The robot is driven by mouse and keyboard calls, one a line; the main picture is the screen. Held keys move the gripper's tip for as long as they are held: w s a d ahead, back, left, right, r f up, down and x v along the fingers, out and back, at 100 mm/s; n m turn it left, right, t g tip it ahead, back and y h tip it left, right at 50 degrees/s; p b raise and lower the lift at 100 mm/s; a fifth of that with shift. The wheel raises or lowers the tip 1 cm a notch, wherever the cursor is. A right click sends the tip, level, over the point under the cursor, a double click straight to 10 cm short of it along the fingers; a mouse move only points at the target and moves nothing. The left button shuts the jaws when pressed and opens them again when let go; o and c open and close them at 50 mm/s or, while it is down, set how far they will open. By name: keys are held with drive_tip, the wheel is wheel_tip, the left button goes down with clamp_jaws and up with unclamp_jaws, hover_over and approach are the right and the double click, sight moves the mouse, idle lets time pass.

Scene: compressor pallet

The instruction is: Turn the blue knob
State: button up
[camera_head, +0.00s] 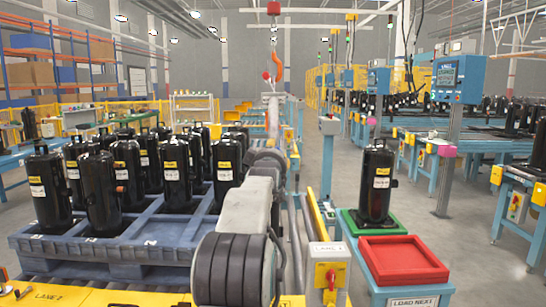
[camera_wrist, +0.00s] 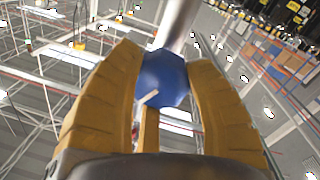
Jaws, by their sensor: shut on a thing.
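The blue knob (camera_wrist: 163,78) is in the wrist view, faceted, at the lower end of a pale grey rod (camera_wrist: 180,25). A short pale mark shows on its lower part. The fingertips cover parts of the knob's sides. In the head view my arm reaches up and away from the front centre; I cannot make out the knob or the fingers clearly there.
A blue pallet (camera_head: 130,240) with several black compressors stands left of my arm. At right, a compressor (camera_head: 375,185) stands on a green tray (camera_head: 352,226) behind a red tray (camera_head: 397,262). An orange hook (camera_head: 277,65) hangs beyond my arm. A grey aisle is free at right.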

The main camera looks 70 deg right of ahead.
drive_tip(key=shift+m+b, duration=0.5)
drive_tip(key=shift+m, duration=0.6)
drive_tip(key=shift+r+m+y, duration=0.15)
drive_tip(key=shift+m+y, duration=0.25)
drive_tip(key=shift+m, duration=2.1)
drive_tip(key=shift+w, duration=0.1)
drive_tip(key=o, duration=1.2)
drive_tip(key=shift+v, duration=6.05)
